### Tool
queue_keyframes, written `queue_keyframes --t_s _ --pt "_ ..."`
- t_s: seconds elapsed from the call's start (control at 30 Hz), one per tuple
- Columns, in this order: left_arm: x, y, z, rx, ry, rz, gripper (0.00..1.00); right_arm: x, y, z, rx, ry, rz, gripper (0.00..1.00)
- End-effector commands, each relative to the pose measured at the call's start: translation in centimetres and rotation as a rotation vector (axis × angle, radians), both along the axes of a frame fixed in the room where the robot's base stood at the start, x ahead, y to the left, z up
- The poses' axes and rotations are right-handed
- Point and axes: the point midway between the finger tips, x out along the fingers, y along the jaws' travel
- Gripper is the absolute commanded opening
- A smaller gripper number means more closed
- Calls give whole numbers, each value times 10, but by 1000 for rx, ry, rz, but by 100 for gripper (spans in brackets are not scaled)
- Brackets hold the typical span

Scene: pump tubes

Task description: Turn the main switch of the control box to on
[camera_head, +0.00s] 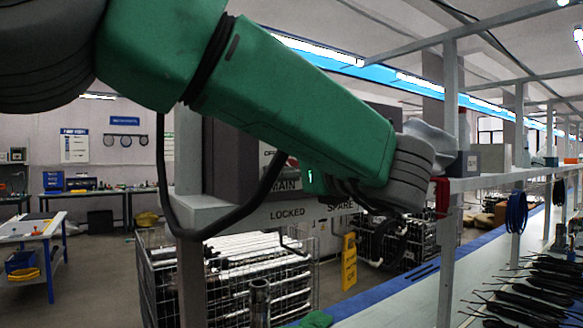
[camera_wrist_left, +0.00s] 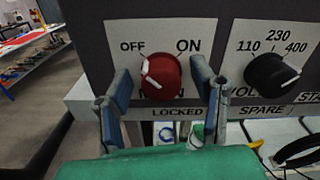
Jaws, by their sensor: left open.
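The control box (camera_wrist_left: 95,40) is dark grey. Its main switch is a red round knob (camera_wrist_left: 163,76) in the left wrist view, with OFF at its upper left and ON at its upper right. The knob's white mark lies on its left side, towards OFF. My left gripper (camera_wrist_left: 161,66) is open, one blue-grey finger on each side of the knob; I cannot tell whether they touch it. In the head view my green left arm covers most of the box (camera_head: 228,160), and the knob is largely hidden. My right gripper is not in view.
A black voltage knob (camera_wrist_left: 270,74) sits right of the main switch. Grey shelf posts (camera_head: 447,240) stand at the right. Wire baskets (camera_head: 160,275) of metal tubes stand below the box. A blue-legged table (camera_head: 45,230) is at far left.

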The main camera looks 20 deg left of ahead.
Motion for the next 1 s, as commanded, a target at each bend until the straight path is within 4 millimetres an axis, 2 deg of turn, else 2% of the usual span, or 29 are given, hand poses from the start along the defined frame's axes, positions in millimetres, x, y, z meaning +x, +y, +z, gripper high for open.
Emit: queue_keyframes --t_s 0.07,0.2,0.57,1.0 --pt "0 0 0 0 0 0 51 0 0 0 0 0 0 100" --pt "1 0 0 0 1 -1 2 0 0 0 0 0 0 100" --pt "1 -1 -1 15 20 -2 2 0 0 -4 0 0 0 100" --pt "2 -1 -2 193 247 -2 2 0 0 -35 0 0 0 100"
